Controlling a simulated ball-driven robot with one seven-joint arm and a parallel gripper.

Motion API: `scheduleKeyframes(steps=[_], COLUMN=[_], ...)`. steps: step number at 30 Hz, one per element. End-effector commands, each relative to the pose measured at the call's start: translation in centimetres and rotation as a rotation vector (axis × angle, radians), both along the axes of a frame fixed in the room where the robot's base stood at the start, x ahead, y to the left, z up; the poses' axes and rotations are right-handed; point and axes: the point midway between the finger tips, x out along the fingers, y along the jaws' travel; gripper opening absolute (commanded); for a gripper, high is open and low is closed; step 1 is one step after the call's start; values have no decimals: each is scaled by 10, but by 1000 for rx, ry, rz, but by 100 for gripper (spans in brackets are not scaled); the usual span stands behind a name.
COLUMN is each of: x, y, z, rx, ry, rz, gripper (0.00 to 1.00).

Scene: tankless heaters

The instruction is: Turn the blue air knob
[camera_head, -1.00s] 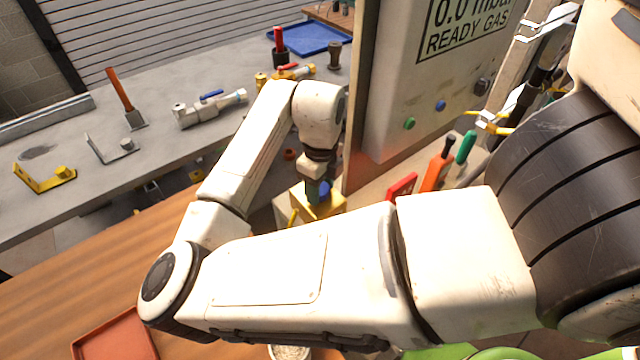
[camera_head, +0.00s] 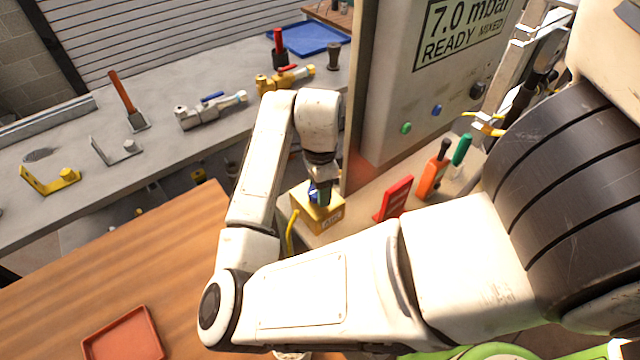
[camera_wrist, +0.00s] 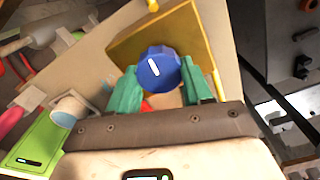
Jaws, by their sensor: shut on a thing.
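The blue air knob (camera_wrist: 158,70) has a white pointer line and sits on top of a yellow box (camera_head: 326,219) on the counter. In the head view only a bit of the knob (camera_head: 314,193) shows beside my fingers. My gripper (camera_wrist: 160,86) points down at the box with its green fingers on either side of the knob, shut on it. In the head view my gripper (camera_head: 321,190) is above the box. A display panel (camera_head: 465,30) on the grey cabinet reads "7.0 mbar READY MIXED".
A red stand (camera_head: 394,198), an orange-handled tool (camera_head: 433,172) and a green-handled tool (camera_head: 461,149) stand right of the box. Valves (camera_head: 212,110) and brackets lie on the grey bench. A red tray (camera_head: 124,335) is on the wooden table.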

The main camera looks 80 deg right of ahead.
Motion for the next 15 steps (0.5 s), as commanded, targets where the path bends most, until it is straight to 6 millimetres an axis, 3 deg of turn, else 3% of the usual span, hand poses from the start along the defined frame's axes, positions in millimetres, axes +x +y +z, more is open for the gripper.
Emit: scheduleKeyframes(steps=[15], x=[2], y=[-1], z=[1], rx=[0], ry=[-1], rz=[327], gripper=[19])
